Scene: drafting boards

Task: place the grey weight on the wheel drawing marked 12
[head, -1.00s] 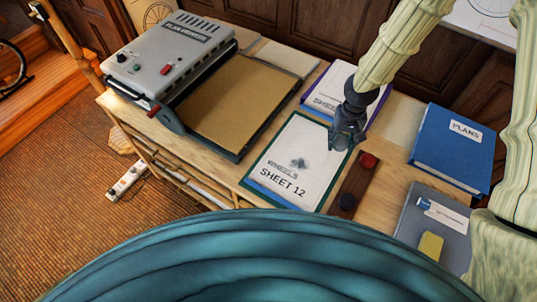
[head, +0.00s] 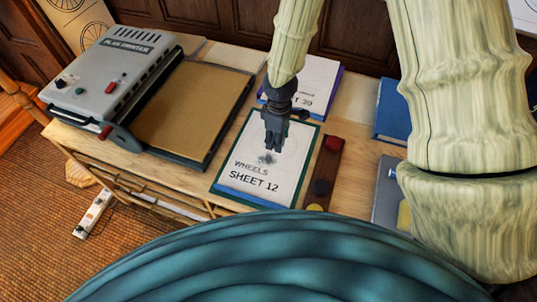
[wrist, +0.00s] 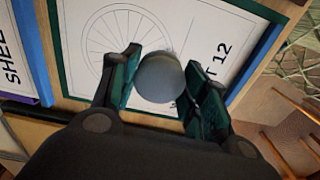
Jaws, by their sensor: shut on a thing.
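My gripper (head: 275,149) is over the sheet marked 12 and points down at it. In the wrist view my gripper (wrist: 163,85) is shut on the grey weight (wrist: 162,77), a smooth round piece between the fingers. In the head view the weight is hidden or too small to make out. The wheel drawing marked 12 (head: 245,185) lies on the table with a green border and a blue strip at its near edge. Its spoked wheel (wrist: 120,45) shows beside the weight in the wrist view. I cannot tell whether the weight touches the paper.
A wooden strip with red, dark and yellow pieces (head: 333,158) lies right of the sheet. A purple-edged sheet marked 39 (head: 318,72) lies behind it. The plan printer (head: 110,72) stands left with its brown bed (head: 190,110). A blue binder (head: 391,110) is at right.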

